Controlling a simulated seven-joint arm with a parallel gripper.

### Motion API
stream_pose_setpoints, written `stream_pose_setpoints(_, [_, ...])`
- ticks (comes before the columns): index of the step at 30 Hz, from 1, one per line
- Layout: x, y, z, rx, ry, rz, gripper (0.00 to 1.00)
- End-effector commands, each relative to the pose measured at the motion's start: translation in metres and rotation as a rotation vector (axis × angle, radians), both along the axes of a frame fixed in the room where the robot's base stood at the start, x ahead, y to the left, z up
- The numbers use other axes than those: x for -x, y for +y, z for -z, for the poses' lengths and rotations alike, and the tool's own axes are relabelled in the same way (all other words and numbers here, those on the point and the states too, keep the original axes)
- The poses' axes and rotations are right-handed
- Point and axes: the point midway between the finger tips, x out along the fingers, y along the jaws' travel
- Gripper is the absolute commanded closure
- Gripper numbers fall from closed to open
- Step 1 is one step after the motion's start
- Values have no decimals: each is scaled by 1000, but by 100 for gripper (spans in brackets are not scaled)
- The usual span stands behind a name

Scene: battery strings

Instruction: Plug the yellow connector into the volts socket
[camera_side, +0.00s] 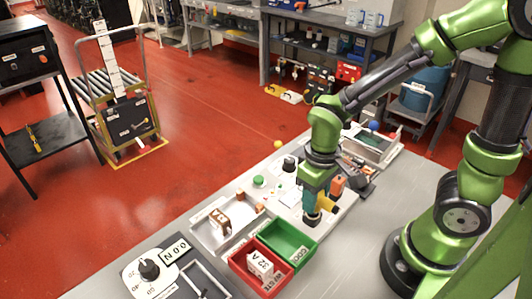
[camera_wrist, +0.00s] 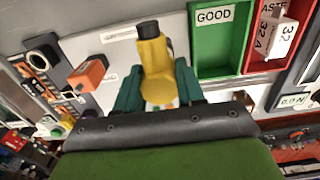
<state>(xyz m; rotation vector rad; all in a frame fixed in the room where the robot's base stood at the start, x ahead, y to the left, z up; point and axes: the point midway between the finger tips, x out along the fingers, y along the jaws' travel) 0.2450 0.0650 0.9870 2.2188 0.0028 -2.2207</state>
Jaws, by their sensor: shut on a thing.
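The yellow connector (camera_wrist: 154,64) has a black tip and stands out ahead of my gripper (camera_wrist: 158,88) in the wrist view. The teal fingers are shut on it, one on each side. In the side view my gripper (camera_side: 316,203) holds it low over the board, black tip downward; only part of the yellow body (camera_side: 325,203) shows. I cannot tell whether the tip touches the board. I cannot identify the volts socket; no readable volts label shows in either view.
The green GOOD bin (camera_side: 288,241) and red bin (camera_side: 247,266), holding a labelled white block (camera_side: 262,264), stand close by. A black knob (camera_side: 149,268) is at front left.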

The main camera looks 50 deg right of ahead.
Motion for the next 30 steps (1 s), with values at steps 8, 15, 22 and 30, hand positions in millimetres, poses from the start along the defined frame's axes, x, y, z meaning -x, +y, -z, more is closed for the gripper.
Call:
stream_pose_setpoints(8, [1, 0, 7, 0, 2, 0, 98])
stream_pose_setpoints(15, [0, 0, 13, 0, 1, 1, 98])
stream_pose_setpoints(22, [0, 0, 19, 0, 2, 0, 98])
stream_pose_setpoints(30, [0, 0, 23, 0, 0, 0, 48])
